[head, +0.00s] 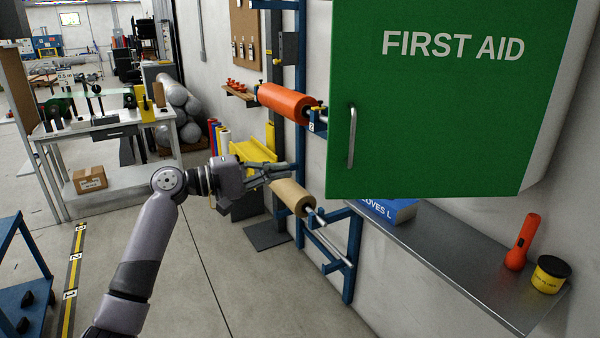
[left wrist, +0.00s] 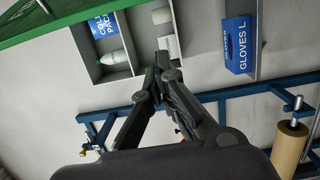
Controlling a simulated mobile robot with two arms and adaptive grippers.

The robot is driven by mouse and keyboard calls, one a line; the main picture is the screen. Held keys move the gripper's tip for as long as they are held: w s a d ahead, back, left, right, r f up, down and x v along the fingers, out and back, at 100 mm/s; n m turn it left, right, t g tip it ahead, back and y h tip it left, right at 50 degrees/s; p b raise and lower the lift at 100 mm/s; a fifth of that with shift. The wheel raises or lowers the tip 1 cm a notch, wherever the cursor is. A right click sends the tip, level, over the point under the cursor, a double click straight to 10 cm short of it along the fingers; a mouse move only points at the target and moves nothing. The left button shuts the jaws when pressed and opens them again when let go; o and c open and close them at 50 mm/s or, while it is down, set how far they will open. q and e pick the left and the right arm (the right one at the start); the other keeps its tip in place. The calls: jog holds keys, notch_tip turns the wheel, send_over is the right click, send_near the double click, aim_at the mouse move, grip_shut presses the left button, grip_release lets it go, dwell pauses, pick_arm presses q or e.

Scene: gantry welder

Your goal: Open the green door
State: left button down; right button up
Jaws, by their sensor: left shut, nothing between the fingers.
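The green door (head: 440,110), marked FIRST AID, is at the upper right of the head view. Its upright metal handle (head: 351,136) is near its left edge. In the left wrist view a green edge (left wrist: 60,18), apparently the door's, crosses the top left. Beside it the open cabinet inside (left wrist: 151,40) shows, so the door stands at least partly open; how far I cannot tell. My left gripper (head: 290,170) is shut and empty, left of the handle and apart from it. Its closed fingers (left wrist: 162,66) show against the cabinet's lower edge. My right gripper is not in view.
A blue cold pack box (left wrist: 102,26) and a white bottle (left wrist: 113,57) are in the cabinet. A grey shelf (head: 470,260) below the door holds a blue gloves box (head: 392,209), a red flashlight (head: 523,242) and a yellow-black tub (head: 550,274). A blue roll rack (head: 349,260) stands left.

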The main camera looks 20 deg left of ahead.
pick_arm(q)
jog(key=p+x, duration=0.3)
jog(key=x, duration=0.6)
jog(key=s, duration=0.1)
jog(key=s+d+p, duration=0.1)
jog(key=s+p, duration=0.1)
jog(key=shift+s+d, duration=0.3)
